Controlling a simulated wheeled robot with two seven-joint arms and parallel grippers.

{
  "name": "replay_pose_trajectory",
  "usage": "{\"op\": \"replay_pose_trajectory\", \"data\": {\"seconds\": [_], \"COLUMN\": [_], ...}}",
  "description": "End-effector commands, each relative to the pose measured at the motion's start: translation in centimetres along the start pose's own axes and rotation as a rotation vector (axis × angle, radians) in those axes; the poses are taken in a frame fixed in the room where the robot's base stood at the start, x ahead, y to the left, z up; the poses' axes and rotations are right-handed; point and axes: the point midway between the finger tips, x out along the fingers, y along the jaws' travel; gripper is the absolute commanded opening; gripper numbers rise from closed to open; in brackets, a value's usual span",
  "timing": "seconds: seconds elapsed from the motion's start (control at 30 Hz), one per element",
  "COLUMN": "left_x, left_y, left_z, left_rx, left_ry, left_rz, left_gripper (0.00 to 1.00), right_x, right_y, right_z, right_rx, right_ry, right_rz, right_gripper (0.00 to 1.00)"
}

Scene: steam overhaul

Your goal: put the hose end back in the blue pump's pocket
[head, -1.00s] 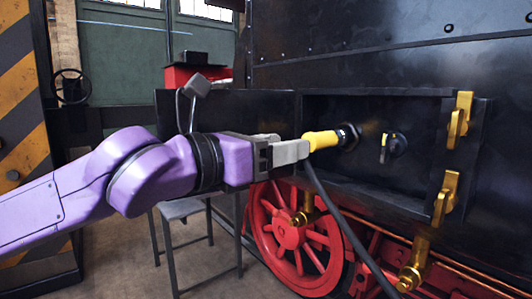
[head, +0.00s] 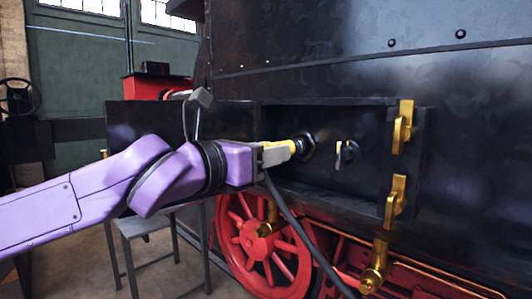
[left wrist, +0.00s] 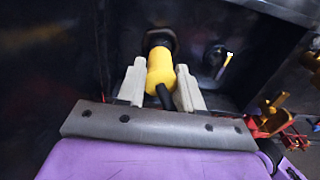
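The yellow hose end (head: 293,146) points at a round black port (head: 305,147) in the recess of the black engine side. Its front meets or nearly meets the port; I cannot tell how deep it sits. My left gripper (head: 277,153) has its grey fingers on both sides of the hose end. In the left wrist view the yellow hose end (left wrist: 160,72) fills the gap between the fingers (left wrist: 160,85). The black hose (head: 292,215) hangs from it, down to the right. My right gripper and the blue pump are not in view.
A small valve (head: 346,153) sits right of the port in the recess. Brass latches (head: 402,128) stand out at the recess's right edge. A red spoked wheel (head: 250,238) is below. A grey stand (head: 150,222) and a red object (head: 155,86) are at left.

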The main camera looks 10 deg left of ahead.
Motion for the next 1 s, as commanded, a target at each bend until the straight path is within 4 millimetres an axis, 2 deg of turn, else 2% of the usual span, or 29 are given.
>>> {"op": "replay_pose_trajectory", "data": {"seconds": [0.33,0.8,1.0], "left_x": [-0.3,-4.2,-5.0], "left_y": [0.0,0.0,0.0], "left_z": [0.1,0.1,0.0], "left_rx": [0.000,-0.001,0.001], "left_ry": [-0.001,-0.002,-0.001], "left_rz": [0.000,0.000,0.000], "left_gripper": [0.00,0.00,0.00], "right_x": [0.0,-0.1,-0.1], "right_y": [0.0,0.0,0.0], "right_z": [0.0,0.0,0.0], "right_rx": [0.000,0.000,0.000], "right_ry": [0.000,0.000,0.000], "right_rz": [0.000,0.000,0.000], "right_gripper": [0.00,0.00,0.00]}}
